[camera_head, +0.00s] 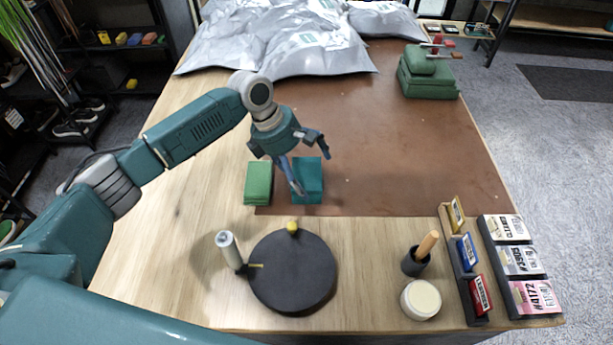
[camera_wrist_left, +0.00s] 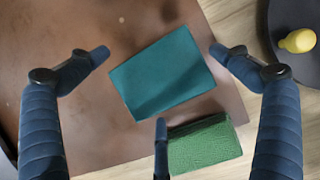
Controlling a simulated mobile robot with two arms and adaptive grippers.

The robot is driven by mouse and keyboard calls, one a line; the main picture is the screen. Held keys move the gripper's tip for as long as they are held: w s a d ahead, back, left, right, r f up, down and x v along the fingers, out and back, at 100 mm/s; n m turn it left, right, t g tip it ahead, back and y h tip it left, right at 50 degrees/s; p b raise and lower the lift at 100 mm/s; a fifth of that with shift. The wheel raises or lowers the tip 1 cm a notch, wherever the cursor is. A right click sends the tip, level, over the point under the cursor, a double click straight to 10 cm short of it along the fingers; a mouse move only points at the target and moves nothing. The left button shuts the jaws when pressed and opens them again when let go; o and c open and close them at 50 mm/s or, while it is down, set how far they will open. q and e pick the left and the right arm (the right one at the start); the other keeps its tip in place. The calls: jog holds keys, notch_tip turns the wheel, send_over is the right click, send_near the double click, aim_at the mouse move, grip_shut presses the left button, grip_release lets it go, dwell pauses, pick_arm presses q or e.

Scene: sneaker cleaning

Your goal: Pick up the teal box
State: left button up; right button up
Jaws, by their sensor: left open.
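The teal box (camera_head: 309,181) sits at the near left edge of the brown mat in the head view. My right gripper is not in view.
The brown mat (camera_head: 420,150) is mostly clear to the right. A black round turntable (camera_head: 293,275) with a yellow knob, a white bottle (camera_head: 229,250) and a dark cup (camera_head: 415,262) stand nearer.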

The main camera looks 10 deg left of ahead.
pick_arm(q)
jog(key=shift+x, duration=0.85)
jog(key=c, duration=1.4)
jog(key=shift+r, duration=0.1)
jog(key=shift+r, duration=0.1)
